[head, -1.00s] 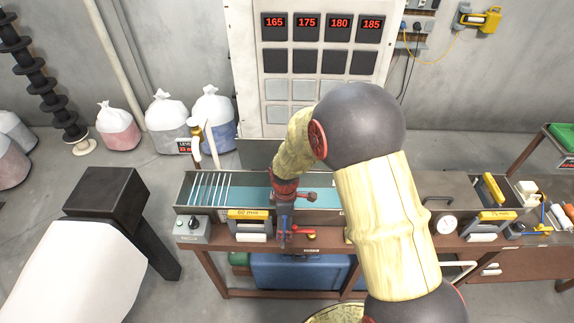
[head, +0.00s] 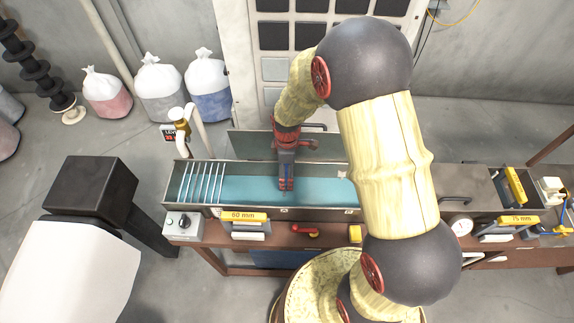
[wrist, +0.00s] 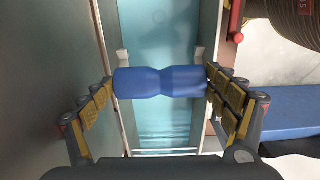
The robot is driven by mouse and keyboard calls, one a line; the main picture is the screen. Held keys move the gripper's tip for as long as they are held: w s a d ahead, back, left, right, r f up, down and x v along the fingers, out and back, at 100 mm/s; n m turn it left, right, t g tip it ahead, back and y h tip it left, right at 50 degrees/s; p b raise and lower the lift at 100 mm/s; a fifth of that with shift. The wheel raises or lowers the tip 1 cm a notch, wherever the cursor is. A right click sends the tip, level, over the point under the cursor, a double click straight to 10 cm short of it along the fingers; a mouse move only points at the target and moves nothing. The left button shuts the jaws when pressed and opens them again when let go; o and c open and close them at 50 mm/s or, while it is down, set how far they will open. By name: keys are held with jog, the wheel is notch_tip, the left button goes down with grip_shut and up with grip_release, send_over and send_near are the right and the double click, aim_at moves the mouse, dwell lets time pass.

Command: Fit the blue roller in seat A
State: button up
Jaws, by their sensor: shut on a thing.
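My gripper (head: 286,187) is over the water trough (head: 190,212), left of its middle, close to a small plate on the front wall that seems to read A. In the wrist view its padded fingers are shut on the two ends of the blue roller (wrist: 160,82), which is narrower at its middle and lies crosswise. Two pale brackets, one left (wrist: 122,57) and one right (wrist: 198,53), stand at the trough walls just beyond the roller. They look like a seat; the roller appears apart from them, but its height over them is hard to tell.
White bars (head: 203,183) cross the trough's left end. A control box (head: 183,226), a yellow 60 mm tag (head: 244,217) and a red valve handle (head: 304,229) sit along the front. A raised lid stands behind the trough. Blue water (head: 240,190) is open left of my gripper.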

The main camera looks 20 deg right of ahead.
notch_tip(320, 180, down, 11)
jog(key=b, duration=0.7)
dwell(0.8)
jog(key=shift+f, duration=0.3)
dwell(0.5)
jog(key=o, duration=1.5)
jog(key=shift+r, duration=0.1)
jog(key=shift+r, duration=3.9)
